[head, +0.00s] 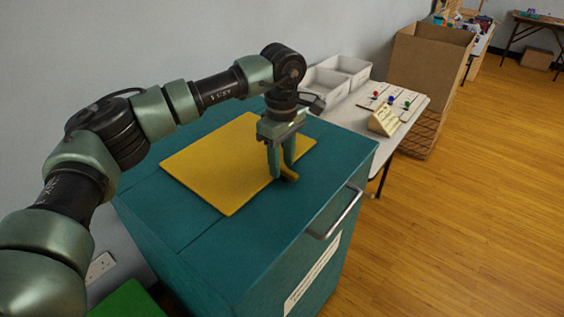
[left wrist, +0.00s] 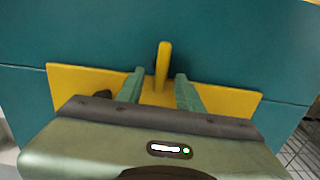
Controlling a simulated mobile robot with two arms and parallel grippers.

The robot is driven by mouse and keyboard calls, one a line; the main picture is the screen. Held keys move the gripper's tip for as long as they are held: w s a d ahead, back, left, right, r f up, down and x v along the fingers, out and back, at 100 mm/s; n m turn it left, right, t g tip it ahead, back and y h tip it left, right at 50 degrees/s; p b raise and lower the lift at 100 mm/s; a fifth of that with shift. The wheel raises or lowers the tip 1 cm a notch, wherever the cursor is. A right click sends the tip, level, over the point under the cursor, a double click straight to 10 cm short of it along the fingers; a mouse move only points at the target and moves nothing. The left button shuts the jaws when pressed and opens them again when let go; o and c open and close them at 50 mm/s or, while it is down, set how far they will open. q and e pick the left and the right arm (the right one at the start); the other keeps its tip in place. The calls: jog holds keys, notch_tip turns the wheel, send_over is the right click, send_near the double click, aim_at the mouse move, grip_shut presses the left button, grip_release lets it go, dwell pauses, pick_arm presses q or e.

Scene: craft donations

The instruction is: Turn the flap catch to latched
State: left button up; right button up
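The yellow flap (head: 225,170) lies flat in the top of a teal cabinet (head: 345,165). It also shows in the left wrist view (left wrist: 85,82). The flap catch, a short yellow bar (left wrist: 163,62), sits at the flap's edge and points out past it over the teal top. In the head view the catch (head: 290,177) is partly hidden by my fingers. My left gripper (head: 280,172) is above the flap's edge, pointing down. Its fingers stand apart on either side of the catch, with gaps showing in the left wrist view (left wrist: 160,77). My right gripper is out of view.
A metal handle (head: 340,213) sticks out from the cabinet's side. Behind stands a table with white trays (head: 345,68), a board with coloured knobs (head: 392,101) and a wooden block (head: 384,121). A cardboard box (head: 428,60) is beyond. The wooden floor at right is clear.

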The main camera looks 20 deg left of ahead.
aim_at(282, 167)
pick_arm(q)
notch_tip(282, 167, up, 7)
jog(key=shift+r+b, duration=0.2)
jog(key=shift+b, duration=0.1)
dwell(0.4)
